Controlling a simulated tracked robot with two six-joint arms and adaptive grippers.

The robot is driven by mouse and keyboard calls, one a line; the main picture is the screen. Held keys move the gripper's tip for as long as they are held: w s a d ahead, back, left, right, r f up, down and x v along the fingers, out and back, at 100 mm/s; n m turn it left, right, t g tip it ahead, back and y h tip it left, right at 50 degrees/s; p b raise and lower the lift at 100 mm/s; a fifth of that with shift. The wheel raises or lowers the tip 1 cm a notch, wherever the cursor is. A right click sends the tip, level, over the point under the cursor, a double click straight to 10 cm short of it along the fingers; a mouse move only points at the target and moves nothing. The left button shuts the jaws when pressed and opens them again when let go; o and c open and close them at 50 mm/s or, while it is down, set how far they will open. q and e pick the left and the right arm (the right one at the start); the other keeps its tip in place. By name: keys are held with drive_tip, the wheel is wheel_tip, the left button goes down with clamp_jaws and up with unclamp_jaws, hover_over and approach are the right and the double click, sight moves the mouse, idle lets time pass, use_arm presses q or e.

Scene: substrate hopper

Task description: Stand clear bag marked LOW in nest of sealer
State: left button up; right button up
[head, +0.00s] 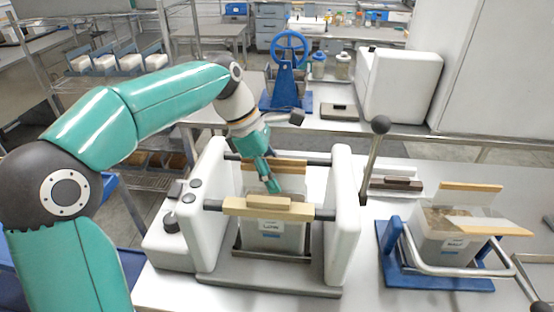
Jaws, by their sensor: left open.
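My left gripper (271,185) is open and points down between the sealer's front and rear bars, above the bag. Its fingertips look apart from the bag, but the front bar hides part of the bag's top. My right gripper is out of view.
An upright lever with a dark knob (380,124) rises at the sealer's right. Wooden strips (470,187) lie at the top of the right bag. A blue handwheel device (288,75) and white box (398,85) stand behind. Some white tabletop is bare between sealer and blue frame.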

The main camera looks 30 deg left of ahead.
use_arm(q)
drive_tip(key=v, duration=1.1)
drive_tip(key=shift+a+r, duration=0.15)
drive_tip(key=shift+r, duration=0.15)
